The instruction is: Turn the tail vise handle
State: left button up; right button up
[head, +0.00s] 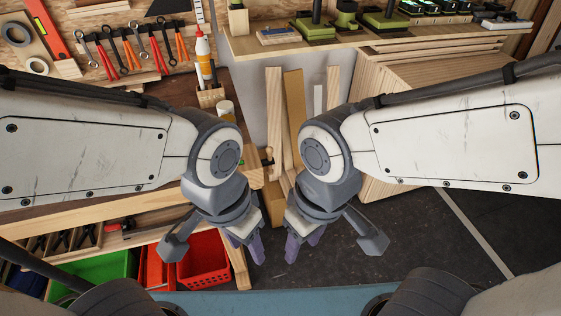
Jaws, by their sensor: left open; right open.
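The wooden workbench (190,90) runs along the left and ends near the picture's middle. At its right end is a wooden block with a small dark part (267,162), which may belong to the tail vise. The handle itself I cannot make out clearly; my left arm hides much of that end. My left gripper (247,247) is open and empty, pointing down in front of the bench end. My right gripper (304,245) is open and empty just right of it, over the dark floor. Neither touches the vise.
Red crates (205,262) and a green bin (92,272) stand below the bench at lower left. Upright boards (293,115) lean behind the grippers. Pliers and wrenches hang on the back wall (140,45). Dark floor (425,230) at right is clear.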

aim_at(269, 160)
jog(key=k, duration=0.5)
jog(key=z, duration=2.3)
jog(key=i, duration=1.75)
jog(key=u, duration=2.35)
